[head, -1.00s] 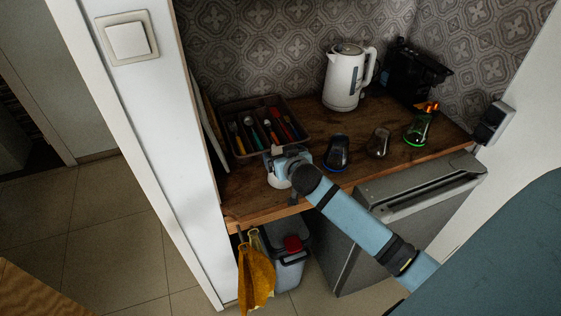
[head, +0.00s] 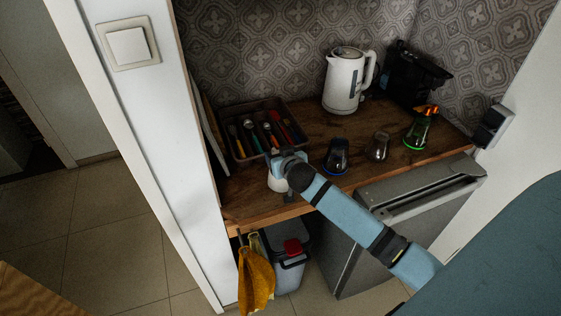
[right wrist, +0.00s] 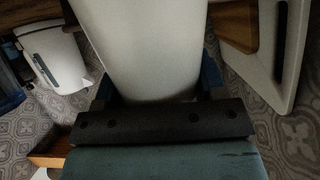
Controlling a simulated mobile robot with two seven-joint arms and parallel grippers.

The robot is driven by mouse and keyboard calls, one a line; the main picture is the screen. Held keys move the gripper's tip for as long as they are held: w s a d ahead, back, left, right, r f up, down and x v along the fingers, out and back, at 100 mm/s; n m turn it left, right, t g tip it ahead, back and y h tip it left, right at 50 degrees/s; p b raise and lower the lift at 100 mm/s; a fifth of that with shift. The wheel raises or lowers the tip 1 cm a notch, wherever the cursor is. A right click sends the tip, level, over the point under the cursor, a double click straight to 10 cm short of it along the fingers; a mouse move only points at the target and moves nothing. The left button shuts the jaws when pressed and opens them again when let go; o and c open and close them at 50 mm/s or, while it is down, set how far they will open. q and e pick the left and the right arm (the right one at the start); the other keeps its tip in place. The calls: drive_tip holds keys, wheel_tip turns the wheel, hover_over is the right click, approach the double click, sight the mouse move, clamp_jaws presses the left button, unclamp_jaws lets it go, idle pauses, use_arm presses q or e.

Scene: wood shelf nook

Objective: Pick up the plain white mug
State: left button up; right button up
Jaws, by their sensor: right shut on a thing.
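The white mug (head: 277,184) is on the wooden shelf, in front of the cutlery tray, and is partly hidden by my right gripper (head: 277,160). My right gripper is shut on the mug from above. In the right wrist view the mug's pale plain side (right wrist: 145,50) fills the middle, in front of the dark gripper body. I cannot tell whether the mug's base touches the shelf. My left gripper is not in view.
A cutlery tray (head: 238,157) stands behind the mug. Dark glass (head: 337,155), small glass (head: 379,146) and green-ringed bottle (head: 418,132) stand to the right. A white kettle (head: 343,82) and black machine (head: 412,77) are behind. A white wall panel is close on the left.

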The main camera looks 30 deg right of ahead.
drive_tip(key=shift+r, duration=0.15)
wheel_tip(320, 180, up, 20)
idle(0.4)
drive_tip(key=shift+f, duration=0.2)
idle(0.4)
